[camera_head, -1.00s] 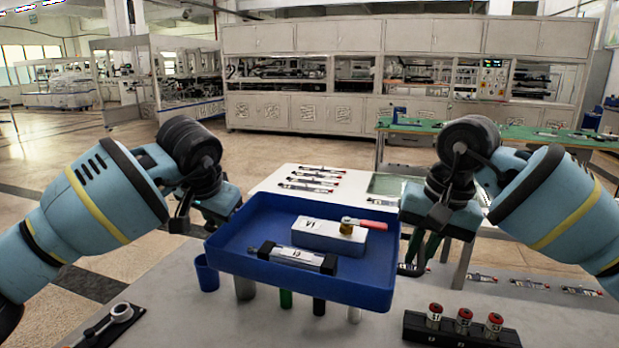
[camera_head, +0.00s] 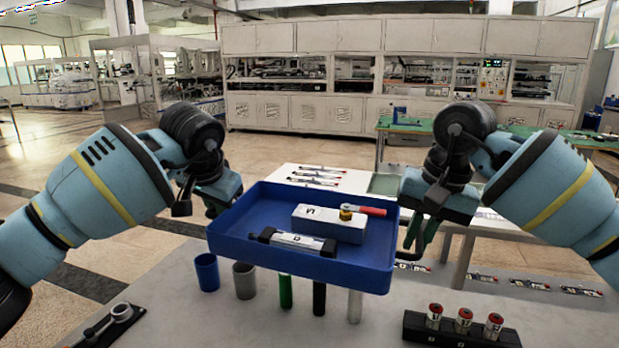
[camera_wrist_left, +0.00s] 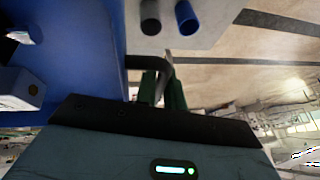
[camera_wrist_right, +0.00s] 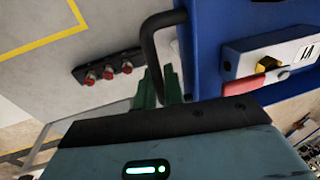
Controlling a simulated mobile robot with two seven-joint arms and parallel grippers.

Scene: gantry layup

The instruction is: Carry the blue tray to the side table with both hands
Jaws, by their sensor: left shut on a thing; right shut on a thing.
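The blue tray (camera_head: 298,264) is held up above the near table, slightly tilted in the head view. In it lie a white block (camera_head: 330,228) with a red-handled brass piece (camera_head: 362,210) on top, and a clear cartridge with black ends (camera_head: 292,240). My left gripper (camera_wrist_left: 160,90) is shut on the dark handle (camera_wrist_left: 150,62) at the tray's left side; its fingers are mostly hidden in the head view. My right gripper (camera_head: 420,237) is shut on the dark handle (camera_wrist_right: 150,40) at the tray's right side, with green fingers showing.
Several cups and tubes, including a blue cup (camera_head: 207,272), stand on the grey near table (camera_head: 180,318) below the tray. A black rack (camera_head: 462,330) with red-capped vials is at front right. A white table (camera_head: 276,178) with several parts lies beyond the tray.

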